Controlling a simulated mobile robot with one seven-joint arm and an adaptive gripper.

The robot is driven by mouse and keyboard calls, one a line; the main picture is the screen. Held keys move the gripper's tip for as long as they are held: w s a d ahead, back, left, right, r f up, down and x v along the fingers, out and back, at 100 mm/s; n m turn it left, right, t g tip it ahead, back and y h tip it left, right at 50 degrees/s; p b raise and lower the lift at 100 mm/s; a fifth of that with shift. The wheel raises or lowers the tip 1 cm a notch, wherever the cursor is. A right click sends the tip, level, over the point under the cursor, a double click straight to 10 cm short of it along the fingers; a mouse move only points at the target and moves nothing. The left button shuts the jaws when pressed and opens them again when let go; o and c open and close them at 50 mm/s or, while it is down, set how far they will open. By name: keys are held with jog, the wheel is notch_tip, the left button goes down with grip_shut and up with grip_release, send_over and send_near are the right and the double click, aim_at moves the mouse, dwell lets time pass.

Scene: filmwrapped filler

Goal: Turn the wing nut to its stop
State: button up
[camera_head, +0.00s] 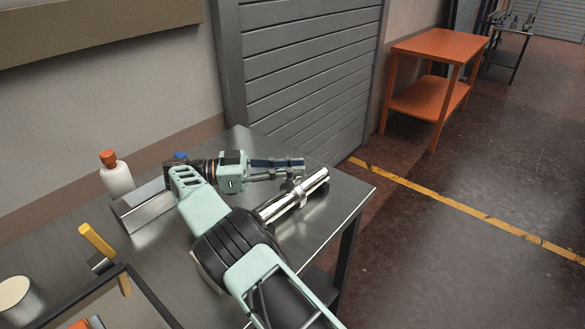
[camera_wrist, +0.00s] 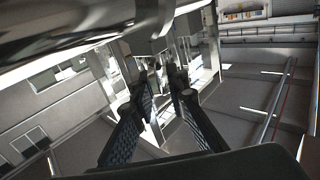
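My gripper (camera_head: 290,168) reaches to the right over the metal table, just above and behind a shiny metal cylinder (camera_head: 314,182) with a stepped end. In the wrist view my gripper (camera_wrist: 164,88) shows two dark, textured fingers with a narrow gap between their tips. Bright reflective metal parts lie just beyond the tips. I cannot make out the wing nut clearly among these parts, and cannot tell whether the fingers touch it. My arm hides part of the cylinder in the head view.
The metal table (camera_head: 340,205) ends close to the right of the cylinder. A white bottle with an orange cap (camera_head: 116,178), a yellow-handled tool (camera_head: 96,240), a pale round container (camera_head: 18,298) and a dark-rimmed tray (camera_head: 150,292) stand left. An orange cart (camera_head: 440,45) is far off.

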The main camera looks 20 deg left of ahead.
jog(key=shift+o, duration=0.6)
jog(key=shift+f, duration=0.1)
notch_tip(320, 180, up, 10)
jog(key=shift+r, duration=0.1)
